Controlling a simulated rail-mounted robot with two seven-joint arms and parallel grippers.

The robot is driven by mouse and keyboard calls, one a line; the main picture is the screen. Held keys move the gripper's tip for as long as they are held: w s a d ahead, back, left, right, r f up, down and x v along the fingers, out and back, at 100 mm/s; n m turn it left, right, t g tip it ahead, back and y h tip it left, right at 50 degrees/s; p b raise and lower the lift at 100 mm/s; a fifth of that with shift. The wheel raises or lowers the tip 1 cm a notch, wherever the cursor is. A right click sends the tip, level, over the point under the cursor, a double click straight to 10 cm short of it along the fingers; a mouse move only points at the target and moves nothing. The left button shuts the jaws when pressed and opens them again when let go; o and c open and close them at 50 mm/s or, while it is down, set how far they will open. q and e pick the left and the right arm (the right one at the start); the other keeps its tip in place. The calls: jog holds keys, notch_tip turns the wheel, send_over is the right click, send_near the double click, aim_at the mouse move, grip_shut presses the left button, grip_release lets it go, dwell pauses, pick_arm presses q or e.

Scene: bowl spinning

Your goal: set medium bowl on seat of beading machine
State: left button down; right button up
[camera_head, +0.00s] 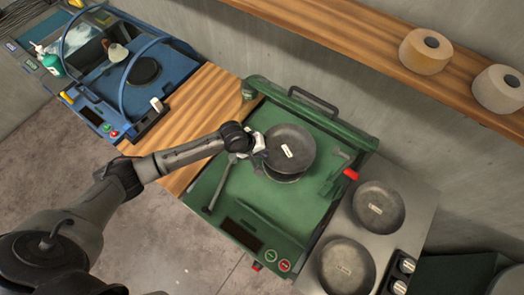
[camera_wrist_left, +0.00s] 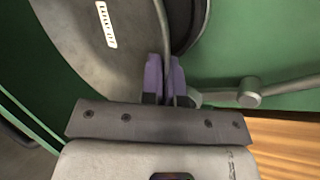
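A dark grey bowl with a white label (camera_head: 290,148) is held over the green beading machine (camera_head: 315,200). My left gripper (camera_head: 258,144) is shut on the bowl's left rim. In the left wrist view, the purple fingertips (camera_wrist_left: 165,78) pinch the rim of the bowl (camera_wrist_left: 100,60). The machine's dark round seat (camera_head: 283,178) shows as a crescent below the bowl and also in the left wrist view (camera_wrist_left: 186,25). The bowl hides most of the seat, and I cannot tell whether the two touch. My right gripper is not in view.
Two more labelled bowls, one at the back (camera_head: 378,208) and one at the front (camera_head: 345,268), sit on a grey surface to the right. A red-tipped clamp (camera_head: 345,178) and a grey lever (camera_head: 219,185) flank the seat. A blue machine (camera_head: 140,75) stands at left, and a wooden shelf (camera_head: 340,35) runs behind.

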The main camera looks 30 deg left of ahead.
pick_arm(q)
jog(key=shift+f+b, duration=1.4)
jog(key=shift+f, duration=1.65)
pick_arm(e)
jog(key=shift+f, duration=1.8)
pick_arm(q)
jog(key=shift+p, duration=0.3)
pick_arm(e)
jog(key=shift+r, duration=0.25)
pick_arm(q)
jog(key=shift+d, duration=0.1)
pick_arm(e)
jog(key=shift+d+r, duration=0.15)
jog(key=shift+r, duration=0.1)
pick_arm(q)
jog(key=c, duration=1.3)
grip_release()
jog(key=shift+o, duration=0.2)
jog(key=p+v, duration=0.1)
jog(key=v, duration=1.2)
jog(key=shift+a+r, duration=0.25)
jog(key=shift+r, duration=0.05)
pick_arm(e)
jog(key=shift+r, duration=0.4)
pick_arm(q)
jog(key=shift+s, duration=0.15)
